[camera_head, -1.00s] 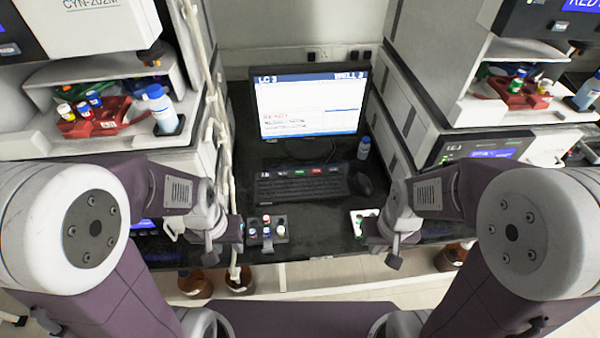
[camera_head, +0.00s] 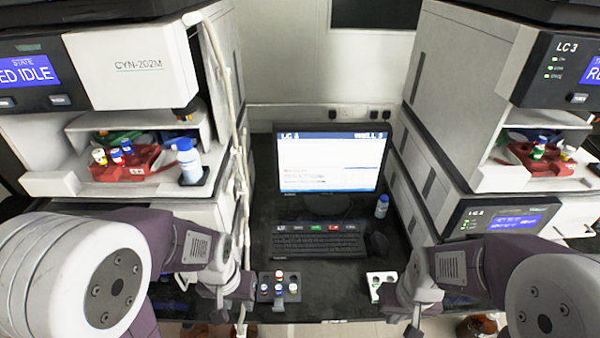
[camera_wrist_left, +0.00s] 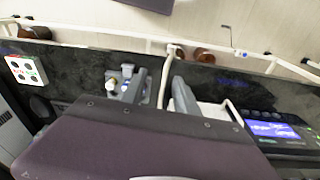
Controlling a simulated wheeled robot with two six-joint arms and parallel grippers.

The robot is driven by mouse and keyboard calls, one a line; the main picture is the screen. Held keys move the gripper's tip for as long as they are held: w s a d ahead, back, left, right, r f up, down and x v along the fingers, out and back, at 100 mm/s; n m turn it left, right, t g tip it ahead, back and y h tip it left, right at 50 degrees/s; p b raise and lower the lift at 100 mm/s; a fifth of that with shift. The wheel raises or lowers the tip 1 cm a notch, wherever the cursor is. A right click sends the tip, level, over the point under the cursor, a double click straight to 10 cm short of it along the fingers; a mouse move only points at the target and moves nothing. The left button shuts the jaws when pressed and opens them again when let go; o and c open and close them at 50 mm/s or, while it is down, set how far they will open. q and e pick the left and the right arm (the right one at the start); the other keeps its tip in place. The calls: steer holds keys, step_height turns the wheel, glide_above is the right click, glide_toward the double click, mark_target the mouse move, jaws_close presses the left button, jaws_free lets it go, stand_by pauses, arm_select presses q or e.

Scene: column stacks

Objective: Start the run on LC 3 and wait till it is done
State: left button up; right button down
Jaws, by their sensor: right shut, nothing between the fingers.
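The monitor (camera_head: 333,165) at the back of the bench shows "LC 3" and "WELL 3" in its header, over a white page with small unreadable lines. The keyboard (camera_head: 318,245) before it has a top row of labelled keys, one red and one green. At the upper right, the LC 3 unit (camera_head: 545,75) has a blue display (camera_head: 592,70) starting "RU", cut off by the frame. My left gripper (camera_head: 222,300) hangs left of the vial block, its opening unclear. My right gripper (camera_head: 412,305) is shut and empty, right of the white holder. Both are apart from the keyboard.
A mouse (camera_head: 378,245) and blue-capped bottle (camera_head: 382,206) stand right of the keyboard. A vial block (camera_head: 279,288) and a white holder (camera_head: 381,285) sit near the front edge.

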arm_select(q)
steer(key=shift+c, duration=0.3)
jaws_close()
stand_by(1.3)
